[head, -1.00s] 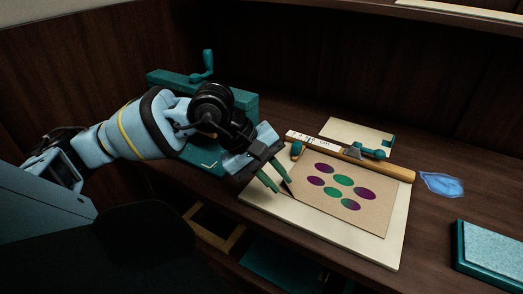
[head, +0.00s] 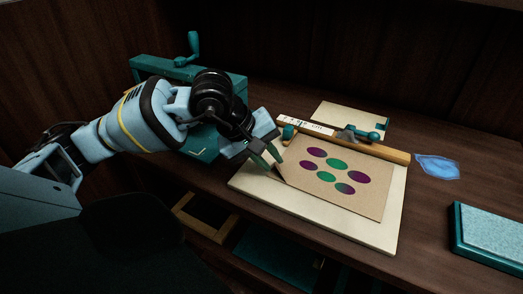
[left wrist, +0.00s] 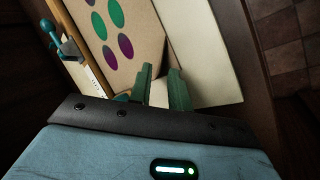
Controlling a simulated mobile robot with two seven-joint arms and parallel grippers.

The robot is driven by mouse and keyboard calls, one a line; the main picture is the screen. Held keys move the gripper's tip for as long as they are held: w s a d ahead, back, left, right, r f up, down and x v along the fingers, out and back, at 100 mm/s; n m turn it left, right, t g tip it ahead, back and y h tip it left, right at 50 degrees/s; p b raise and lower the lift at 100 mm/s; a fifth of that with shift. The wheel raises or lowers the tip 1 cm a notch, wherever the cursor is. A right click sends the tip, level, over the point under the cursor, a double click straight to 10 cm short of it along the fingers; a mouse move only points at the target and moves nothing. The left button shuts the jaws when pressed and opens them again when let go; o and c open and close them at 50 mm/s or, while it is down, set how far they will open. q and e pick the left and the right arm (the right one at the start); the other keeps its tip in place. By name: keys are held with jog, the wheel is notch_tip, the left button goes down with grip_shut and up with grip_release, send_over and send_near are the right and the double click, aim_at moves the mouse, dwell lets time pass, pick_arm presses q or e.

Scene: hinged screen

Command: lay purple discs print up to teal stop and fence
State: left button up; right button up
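The purple discs print (head: 330,202) is a brown sheet with purple and green discs. It lies on the pale board (head: 300,220). Its far edge runs along the wooden fence (head: 390,153), with no clear gap. The teal stop (head: 288,132) is at the fence's left end, close to the print's far left corner; contact cannot be told. My left gripper (head: 276,157) is just above the print's near left corner. In the left wrist view the print (left wrist: 140,30) lies beyond my left gripper (left wrist: 161,82), whose green fingers are apart with nothing clearly between them. My right gripper is out of view.
A teal press with a crank (head: 193,45) stands behind my left arm. A grey and teal clamp (head: 365,134) sits on the fence, with a pale card (head: 345,113) behind. A translucent blue patch (head: 438,167) and a teal-edged pad (head: 490,232) lie right.

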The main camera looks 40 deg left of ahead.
pick_arm(q)
jog(key=x, duration=0.2)
jog(key=shift+f+b, duration=0.3)
jog(key=shift+b, duration=0.05)
jog(key=shift+s+r, duration=0.1)
jog(key=shift+r, duration=0.15)
jog(key=shift+c, duration=1.3)
grip_shut()
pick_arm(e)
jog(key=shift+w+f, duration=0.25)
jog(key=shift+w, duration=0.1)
pick_arm(q)
jog(key=shift+r+p, duration=0.3)
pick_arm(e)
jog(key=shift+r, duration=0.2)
pick_arm(q)
jog(key=shift+r, duration=0.35)
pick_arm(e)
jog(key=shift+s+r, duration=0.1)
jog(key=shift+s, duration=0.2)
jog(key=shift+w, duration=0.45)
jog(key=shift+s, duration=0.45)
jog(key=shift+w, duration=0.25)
